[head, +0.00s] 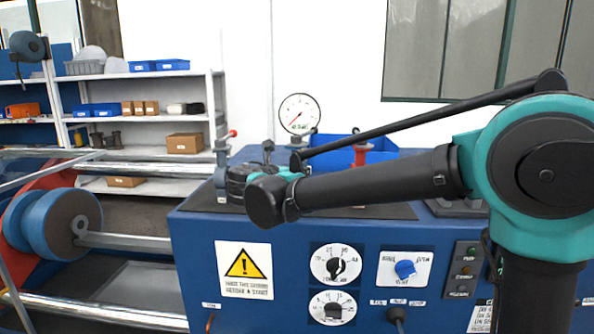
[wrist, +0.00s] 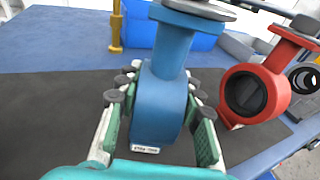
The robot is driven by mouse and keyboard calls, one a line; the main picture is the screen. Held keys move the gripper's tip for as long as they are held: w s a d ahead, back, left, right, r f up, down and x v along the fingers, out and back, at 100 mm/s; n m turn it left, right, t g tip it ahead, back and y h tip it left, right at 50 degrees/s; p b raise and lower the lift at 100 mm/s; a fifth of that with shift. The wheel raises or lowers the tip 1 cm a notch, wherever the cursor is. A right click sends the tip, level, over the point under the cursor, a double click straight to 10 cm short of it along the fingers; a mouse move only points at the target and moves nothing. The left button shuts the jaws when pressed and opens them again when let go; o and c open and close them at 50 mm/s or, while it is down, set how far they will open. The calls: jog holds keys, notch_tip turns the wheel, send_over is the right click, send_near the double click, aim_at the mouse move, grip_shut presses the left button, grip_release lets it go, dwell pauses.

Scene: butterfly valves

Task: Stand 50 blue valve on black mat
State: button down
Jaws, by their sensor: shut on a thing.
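A blue valve (wrist: 158,105) stands between the fingers of my gripper (wrist: 160,84) in the wrist view, its neck and round top flange pointing up and away. A small white label shows low on its body; the print is too small to read. My gripper is shut on the valve body. The black mat (wrist: 50,115) spreads behind and beside the valve; whether the valve touches it I cannot tell. In the head view my gripper (head: 250,178) is over the left part of the mat (head: 395,211), and my arm hides much of the mat.
A red valve (wrist: 258,92) stands close to the right of the held valve; it also shows behind my arm (head: 360,152). A grey-blue valve (head: 221,172) stands at the bench's left edge. A blue bin (head: 382,156) and pressure gauge (head: 299,113) are behind. A yellow post (wrist: 116,28) stands back left.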

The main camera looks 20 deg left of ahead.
jog(key=shift+f, duration=0.35)
jog(key=c, duration=0.9)
grip_release()
jog(key=v, duration=1.2)
jog(key=shift+f, duration=0.1)
